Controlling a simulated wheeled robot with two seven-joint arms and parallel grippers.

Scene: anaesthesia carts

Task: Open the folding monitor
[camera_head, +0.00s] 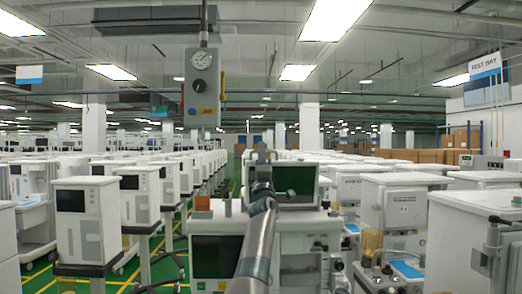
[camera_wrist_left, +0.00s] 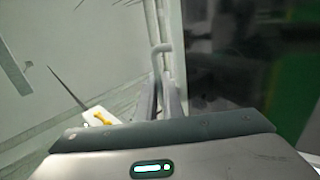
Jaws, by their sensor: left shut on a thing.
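The folding monitor (camera_head: 298,180) has a dark green screen in a pale frame and stands on top of a white anaesthesia cart (camera_head: 302,242), in the middle of the head view. My left gripper (camera_head: 262,152) is at the monitor's left edge, and my arm hides part of the cart. The dark screen side of the monitor (camera_wrist_left: 240,60) fills the right of that view. My right gripper is not seen.
A second dark screen (camera_head: 215,256) sits low on the cart front. A grey box with a gauge (camera_head: 202,85) hangs above. White carts (camera_head: 402,210) crowd the right, and more (camera_head: 80,220) stand left. Green floor (camera_head: 140,268) shows between rows.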

